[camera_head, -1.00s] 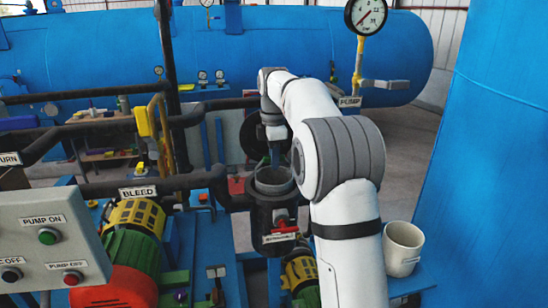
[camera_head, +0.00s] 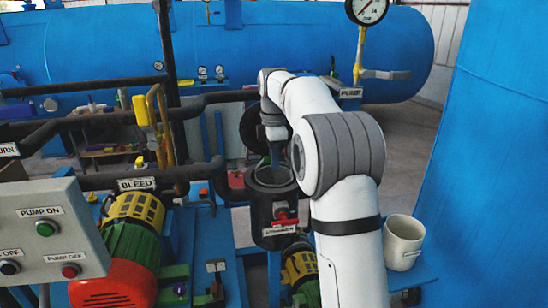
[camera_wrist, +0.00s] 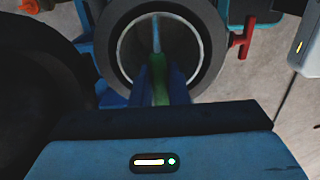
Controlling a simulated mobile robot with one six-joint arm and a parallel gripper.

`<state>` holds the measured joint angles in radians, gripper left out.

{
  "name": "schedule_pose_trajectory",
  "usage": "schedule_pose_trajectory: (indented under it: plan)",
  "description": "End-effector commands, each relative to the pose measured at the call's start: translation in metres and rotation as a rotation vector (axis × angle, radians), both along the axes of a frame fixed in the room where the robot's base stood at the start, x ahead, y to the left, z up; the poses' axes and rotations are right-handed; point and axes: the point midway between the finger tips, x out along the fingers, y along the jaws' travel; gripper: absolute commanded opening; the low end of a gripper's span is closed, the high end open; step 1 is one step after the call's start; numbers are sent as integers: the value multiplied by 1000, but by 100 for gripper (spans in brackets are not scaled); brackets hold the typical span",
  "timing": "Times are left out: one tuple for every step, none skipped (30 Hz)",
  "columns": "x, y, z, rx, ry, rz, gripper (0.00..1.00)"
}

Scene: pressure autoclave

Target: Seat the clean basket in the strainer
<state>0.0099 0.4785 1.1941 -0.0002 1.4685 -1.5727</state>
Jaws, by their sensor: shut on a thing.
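The strainer (camera_head: 271,210) is a dark upright pot with a round open mouth, in the middle of the head view. The wrist view looks down into its mouth, past its thick dark rim (camera_wrist: 107,50). A pale ring, which looks like the rim of the basket (camera_wrist: 121,52), lies within that mouth. A thin light bar crosses it. My gripper (camera_wrist: 160,82) has its blue fingers shut on a narrow green piece, apparently the basket's handle, over the mouth. In the head view my gripper (camera_head: 275,158) points down at the strainer. How deep the basket sits is hidden.
A red valve handle (camera_head: 286,219) is on the strainer's front. A dark round lid (camera_head: 250,128) stands behind it. A cream bucket (camera_head: 402,243) stands on a blue shelf at right. Dark pipes, a pump motor (camera_head: 130,255) and a control panel (camera_head: 50,232) crowd the left.

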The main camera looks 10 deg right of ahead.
Motion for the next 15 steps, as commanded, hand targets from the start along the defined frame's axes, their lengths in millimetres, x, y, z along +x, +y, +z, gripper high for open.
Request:
schedule_pose_trajectory:
  plan:
    - [0,0,-2,0,0,0,0]
    - [0,0,-2,0,0,0,0]
    - [0,0,-3,0,0,0,0]
    - [0,0,-4,0,0,0,0]
    - [0,0,-5,0,0,0,0]
    - [0,0,-6,0,0,0,0]
    - [0,0,-7,0,0,0,0]
    - [0,0,-8,0,0,0,0]
    - [0,0,-9,0,0,0,0]
    - [0,0,-9,0,0,0,0]
    - [0,0,-10,0,0,0,0]
    - [0,0,-11,0,0,0,0]
    - [0,0,-12,0,1,0,0]
    - [0,0,-13,0,1,0,0]
    - [0,0,-14,0,1,0,0]
